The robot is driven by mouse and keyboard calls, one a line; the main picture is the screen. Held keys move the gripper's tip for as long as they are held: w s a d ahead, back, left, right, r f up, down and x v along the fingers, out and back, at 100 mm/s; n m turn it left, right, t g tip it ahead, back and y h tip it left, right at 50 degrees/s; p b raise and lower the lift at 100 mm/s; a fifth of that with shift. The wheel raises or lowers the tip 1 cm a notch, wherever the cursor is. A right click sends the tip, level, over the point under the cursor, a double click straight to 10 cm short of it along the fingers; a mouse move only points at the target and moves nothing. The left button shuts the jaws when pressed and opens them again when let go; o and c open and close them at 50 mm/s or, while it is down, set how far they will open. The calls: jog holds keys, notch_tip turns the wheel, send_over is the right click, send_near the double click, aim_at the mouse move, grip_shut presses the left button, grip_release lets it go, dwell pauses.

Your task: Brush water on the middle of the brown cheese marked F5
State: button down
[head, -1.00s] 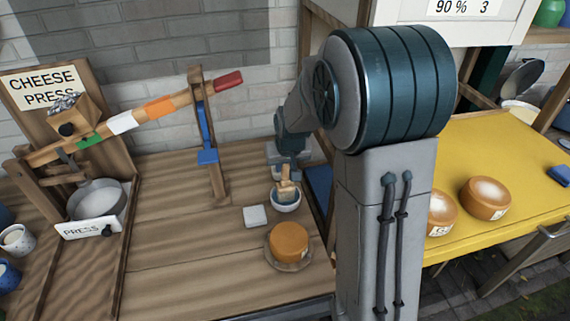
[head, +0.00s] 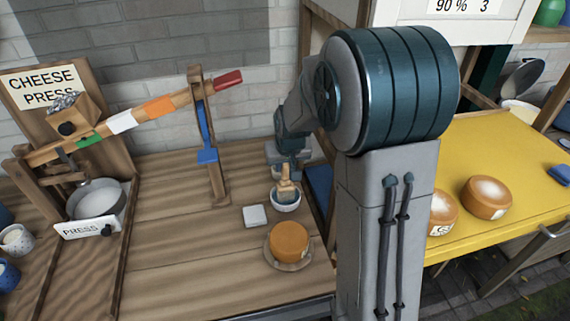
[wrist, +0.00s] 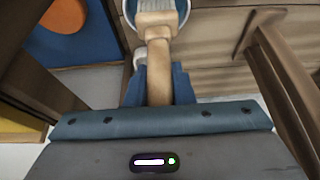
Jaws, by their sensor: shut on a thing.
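My gripper (head: 286,176) is shut on a wooden-handled brush (head: 286,188). The brush head is down in a small white bowl (head: 286,207) with a dark blue rim. In the wrist view, the pale brush handle (wrist: 158,75) is between the blue fingers (wrist: 158,88), and the bowl (wrist: 126,18) is partly hidden behind the brush. An orange-brown cheese (head: 288,237) lies on a round plate (head: 290,266) in front of the bowl. It has a small pale label at its right side, which I cannot read. The bristles and any water are hidden.
A white square block (head: 255,216) lies left of the bowl. The cheese press with its lever (head: 140,118) and pot (head: 97,200) stands to the left. Two pale-topped cheeses (head: 442,212) (head: 487,197) sit on the yellow table (head: 490,150). The middle of the wooden bench is clear.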

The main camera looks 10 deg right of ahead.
dwell(0.4)
jog(key=shift+r+p, duration=2.2)
jog(key=shift+r, duration=1.3)
jog(key=shift+s+f, duration=0.1)
